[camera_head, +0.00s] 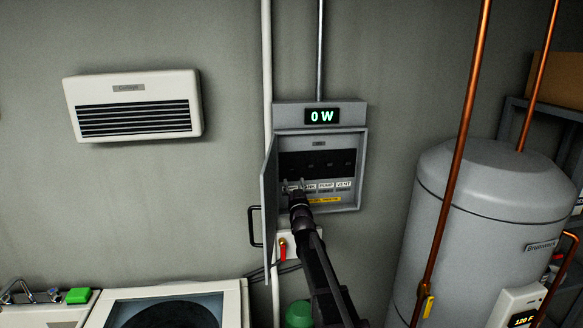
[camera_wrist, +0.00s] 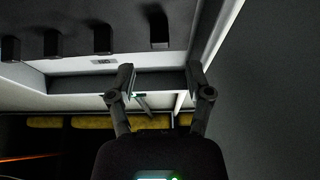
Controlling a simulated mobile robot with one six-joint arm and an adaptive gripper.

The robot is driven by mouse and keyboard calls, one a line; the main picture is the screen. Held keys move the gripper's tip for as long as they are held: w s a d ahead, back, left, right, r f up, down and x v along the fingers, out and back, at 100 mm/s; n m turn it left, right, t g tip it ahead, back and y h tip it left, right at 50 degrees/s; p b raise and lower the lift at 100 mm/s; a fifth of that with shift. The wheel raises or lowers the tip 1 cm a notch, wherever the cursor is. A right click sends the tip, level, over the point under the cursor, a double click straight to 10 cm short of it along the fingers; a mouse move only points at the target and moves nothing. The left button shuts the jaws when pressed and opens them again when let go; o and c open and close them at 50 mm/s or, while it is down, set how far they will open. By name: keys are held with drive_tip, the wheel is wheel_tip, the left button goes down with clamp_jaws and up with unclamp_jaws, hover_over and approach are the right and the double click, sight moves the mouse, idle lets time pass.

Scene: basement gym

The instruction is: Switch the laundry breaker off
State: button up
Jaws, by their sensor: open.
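The grey breaker panel (camera_head: 362,150) hangs on the wall with its door (camera_head: 269,195) swung open to the left. Inside is a row of dark breakers (camera_head: 317,163) above white labels; PUMP and VENT are readable, while the labels further left are partly covered by my gripper. I cannot read a laundry label. The display above (camera_head: 322,116) reads 0 W. My gripper (camera_head: 294,186) is at the panel's lower left. In the wrist view my gripper (camera_wrist: 160,76) has its fingers apart, with several dark breaker levers (camera_wrist: 102,38) beyond them. Lever positions are unclear.
The open door stands close to the left of my gripper. A copper pipe (camera_head: 457,160) and a large grey tank (camera_head: 470,190) stand to the right. A white-topped washer (camera_head: 235,300) is at lower left.

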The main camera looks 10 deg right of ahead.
sight(292, 171)
drive_tip(key=p+x, duration=0.2)
drive_tip(key=x, duration=0.4)
drive_tip(key=shift+w+r, duration=0.15)
drive_tip(key=shift+w, duration=0.15)
clamp_jaws()
